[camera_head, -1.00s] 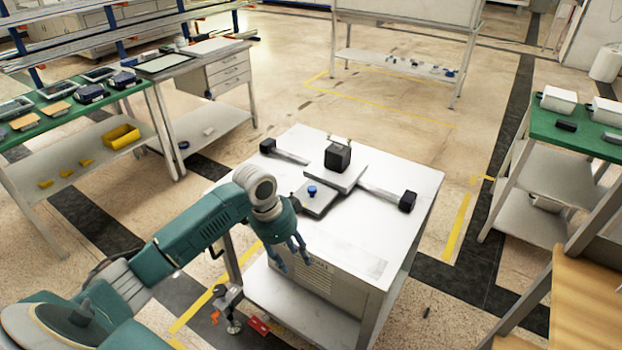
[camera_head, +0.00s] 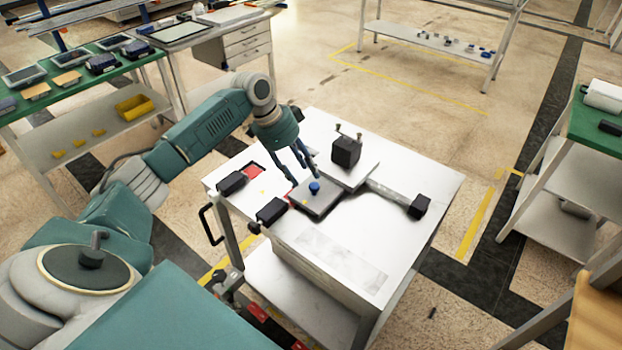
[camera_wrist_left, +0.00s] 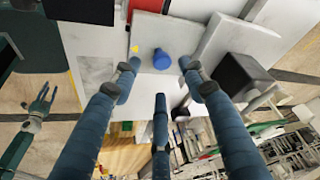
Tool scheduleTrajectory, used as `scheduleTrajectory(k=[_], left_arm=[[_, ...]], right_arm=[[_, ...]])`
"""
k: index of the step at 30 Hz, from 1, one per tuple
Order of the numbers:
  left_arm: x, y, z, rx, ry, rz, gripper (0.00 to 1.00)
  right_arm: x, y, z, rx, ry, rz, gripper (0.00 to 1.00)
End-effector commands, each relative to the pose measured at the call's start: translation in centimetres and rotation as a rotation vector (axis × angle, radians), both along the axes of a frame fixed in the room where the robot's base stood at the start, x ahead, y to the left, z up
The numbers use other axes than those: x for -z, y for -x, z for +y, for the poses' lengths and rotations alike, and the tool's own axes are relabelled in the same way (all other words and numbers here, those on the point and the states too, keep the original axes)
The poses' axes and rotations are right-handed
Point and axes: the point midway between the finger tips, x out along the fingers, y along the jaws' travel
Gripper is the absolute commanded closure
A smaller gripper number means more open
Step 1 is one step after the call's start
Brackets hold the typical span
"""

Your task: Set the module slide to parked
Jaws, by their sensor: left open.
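The module slide is a grey plate (camera_head: 316,203) with a blue knob (camera_head: 314,187), on the white cart top (camera_head: 400,245). It sits against a larger light plate (camera_head: 362,172) bearing a black block (camera_head: 346,150). My left gripper (camera_head: 304,180) is open, fingers down, just above and around the knob. In the left wrist view the knob (camera_wrist_left: 162,59) shows between the spread fingertips; contact cannot be told. A small teal hand at the left of that view (camera_wrist_left: 40,105) looks like my right gripper; its opening is too small to judge.
A black end block (camera_head: 419,206) ends a rail on the right. Black blocks (camera_head: 232,183) and (camera_head: 270,210) stand near the cart's left edge beside a red patch. The cart's front right surface is clear. Green-topped tables stand left and right.

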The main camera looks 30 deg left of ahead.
Motion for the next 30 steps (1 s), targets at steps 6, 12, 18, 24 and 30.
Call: scheduleTrajectory(k=[6, 12, 18, 24, 30], left_arm=[[3.4, -0.9, -1.2, 0.0, 0.002, 0.002, 0.57], [4.9, -1.3, -1.5, -0.001, -0.001, 0.0, 0.57], [5.1, -1.4, -1.6, 0.0, -0.001, 0.0, 0.57], [5.0, -1.4, -1.6, 0.0, -0.001, 0.0, 0.79], [5.0, -1.4, -1.6, 0.0, -0.001, 0.0, 1.0]], right_arm=[[-0.8, 0.4, -0.3, -0.002, 0.004, 0.006, 0.6], [-1.1, -1.7, -0.6, -0.003, 0.006, -0.024, 0.6], [-1.1, -2.1, -0.7, -0.003, 0.007, -0.031, 0.6], [-1.0, -1.4, -0.8, -0.003, 0.008, -0.021, 0.6], [-1.0, -0.8, -0.8, -0.002, 0.009, -0.012, 0.6]])
